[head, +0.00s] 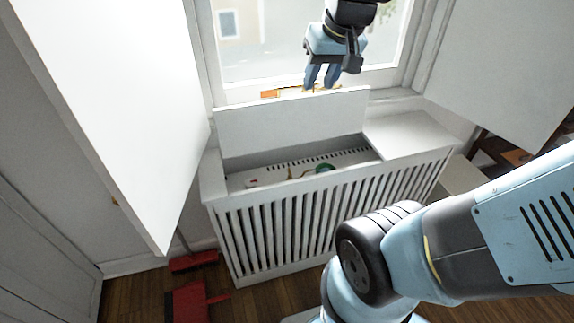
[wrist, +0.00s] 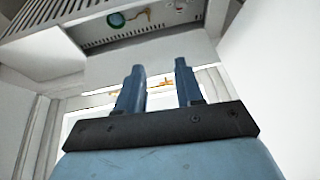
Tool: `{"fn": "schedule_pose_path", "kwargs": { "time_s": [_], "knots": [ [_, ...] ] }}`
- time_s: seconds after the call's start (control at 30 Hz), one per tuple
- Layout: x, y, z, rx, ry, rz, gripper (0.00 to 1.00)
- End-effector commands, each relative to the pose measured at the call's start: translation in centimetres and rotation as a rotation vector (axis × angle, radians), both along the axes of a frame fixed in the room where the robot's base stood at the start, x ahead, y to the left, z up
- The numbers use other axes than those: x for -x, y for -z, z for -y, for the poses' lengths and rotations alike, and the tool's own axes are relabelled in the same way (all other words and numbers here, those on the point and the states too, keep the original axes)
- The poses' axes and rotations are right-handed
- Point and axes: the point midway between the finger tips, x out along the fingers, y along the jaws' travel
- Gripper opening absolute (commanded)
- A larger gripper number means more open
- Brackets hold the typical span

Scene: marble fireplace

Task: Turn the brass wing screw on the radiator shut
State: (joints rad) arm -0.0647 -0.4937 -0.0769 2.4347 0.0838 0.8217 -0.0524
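The radiator cover (head: 300,225) is white and slatted, below the window. Its flap (head: 290,122) stands raised, showing the radiator (head: 345,157) inside. A small brass piece (head: 291,172), probably the wing screw, sits there left of a green round part (head: 324,168). In the wrist view the brass piece (wrist: 145,14) is at the top, beside the green round part (wrist: 116,19); its exact shape and turn are too small to tell. My gripper (head: 320,86) is above the flap's top edge, by the window, well apart from the brass piece. In the wrist view its fingers (wrist: 160,70) are spread and empty.
Orange-brown items (head: 272,93) lie on the windowsill behind the flap. White panels (head: 125,110) flank the window left and right (head: 505,65). The cover's right top (head: 408,134) is closed. Red things (head: 190,300) lie on the wooden floor at left.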

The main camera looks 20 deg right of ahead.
Motion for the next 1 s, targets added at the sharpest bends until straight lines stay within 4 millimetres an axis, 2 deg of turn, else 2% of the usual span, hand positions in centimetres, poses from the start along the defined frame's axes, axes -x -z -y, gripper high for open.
{"fn": "schedule_pose_path", "kwargs": {
  "time_s": [0.1,0.47,0.77,1.0],
  "knots": [
    [-2.5,1.5,-0.2,-0.022,-0.001,-0.041,0.36],
    [-9.3,7.2,-0.7,-0.059,0.017,-0.145,0.36],
    [-14.1,13.5,-0.9,-0.057,0.043,-0.227,0.36],
    [-17.1,19.3,-0.9,-0.032,0.068,-0.288,0.36]
  ]
}}
